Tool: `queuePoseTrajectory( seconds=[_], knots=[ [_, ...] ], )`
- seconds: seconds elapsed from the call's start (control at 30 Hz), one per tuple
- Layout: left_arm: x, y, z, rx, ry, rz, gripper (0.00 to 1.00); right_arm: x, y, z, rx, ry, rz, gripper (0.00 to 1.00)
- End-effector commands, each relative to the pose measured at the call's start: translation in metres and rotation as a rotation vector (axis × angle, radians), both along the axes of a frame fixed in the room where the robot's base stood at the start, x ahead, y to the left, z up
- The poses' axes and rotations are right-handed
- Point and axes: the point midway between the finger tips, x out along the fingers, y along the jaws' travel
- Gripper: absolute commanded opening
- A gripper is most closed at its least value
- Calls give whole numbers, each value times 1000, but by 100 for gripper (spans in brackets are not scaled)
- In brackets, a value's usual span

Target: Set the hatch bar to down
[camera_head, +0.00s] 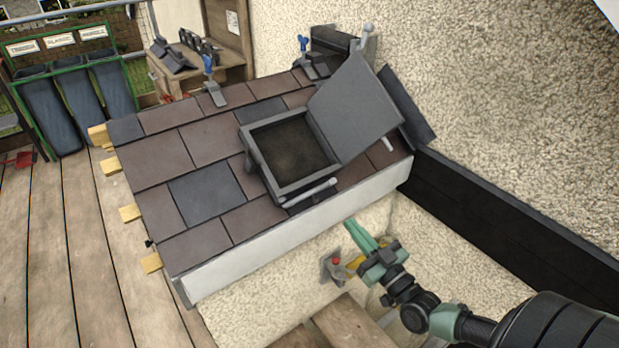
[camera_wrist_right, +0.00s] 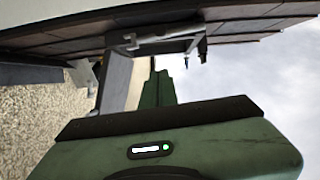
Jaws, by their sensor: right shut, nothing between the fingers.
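The roof hatch stands on the tiled roof with its grey lid (camera_head: 355,108) tilted open. Its square frame (camera_head: 257,165) surrounds a dark opening. A light grey bar (camera_head: 312,192) runs along the front edge of the frame, close to the roof's lower edge; I take it to be the hatch bar. What looks like the same bar shows above my fingers in the right wrist view (camera_wrist_right: 165,38). My green right gripper (camera_head: 354,228) is shut and empty, below and in front of the bar, apart from it. My left gripper is not in view.
Brown and dark tiles (camera_head: 207,192) cover the sloping roof, with a white board (camera_head: 260,257) along its lower edge. The rough wall (camera_head: 475,75) rises at the right. Labelled bins (camera_head: 80,92) stand at the far left.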

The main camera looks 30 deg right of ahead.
Motion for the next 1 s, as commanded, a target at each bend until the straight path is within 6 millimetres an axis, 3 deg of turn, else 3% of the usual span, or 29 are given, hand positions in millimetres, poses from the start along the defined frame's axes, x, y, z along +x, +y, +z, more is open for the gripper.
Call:
queuePoseTrajectory(
  seconds=[0.1,0.27,0.77,1.0],
  knots=[
    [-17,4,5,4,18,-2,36,-8,-5,5,-33,9,-21,0],
    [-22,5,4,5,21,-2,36,0,-6,7,-43,6,-26,0],
    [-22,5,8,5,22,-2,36,94,-2,26,-41,4,-25,0],
    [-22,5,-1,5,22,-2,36,117,-3,5,-41,7,-24,0]
  ],
)
